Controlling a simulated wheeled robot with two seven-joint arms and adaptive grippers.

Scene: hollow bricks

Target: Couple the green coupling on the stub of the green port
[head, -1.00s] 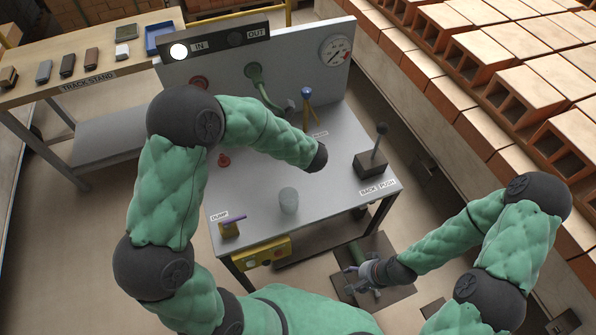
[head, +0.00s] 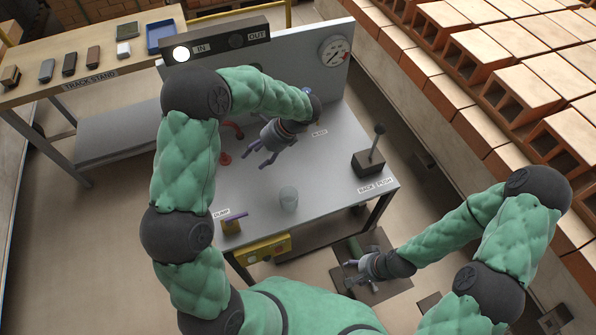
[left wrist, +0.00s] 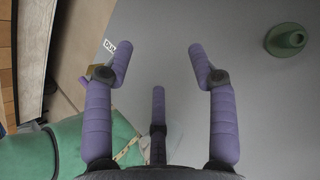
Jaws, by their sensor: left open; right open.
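My left gripper (head: 262,155) is over the grey table (head: 330,215), fingers spread, pointing down and left. In the left wrist view its purple fingers (left wrist: 158,65) are open with nothing between them. A dark green round piece with a flange and raised centre (left wrist: 286,40) shows there, up and right of the fingers and apart from them; I cannot tell whether it is the port's stub or the coupling. In the head view my left arm hides most of the green fitting and hose at the back panel. My right gripper (head: 359,272) is open, low beside the table.
A pale cup (head: 289,198) and a black lever box (head: 368,162) stand on the table. A red fitting (head: 225,158) is left of my left gripper. The purple-handled dump device (head: 231,225) is at the front left corner. Brick stacks (head: 480,60) line the right.

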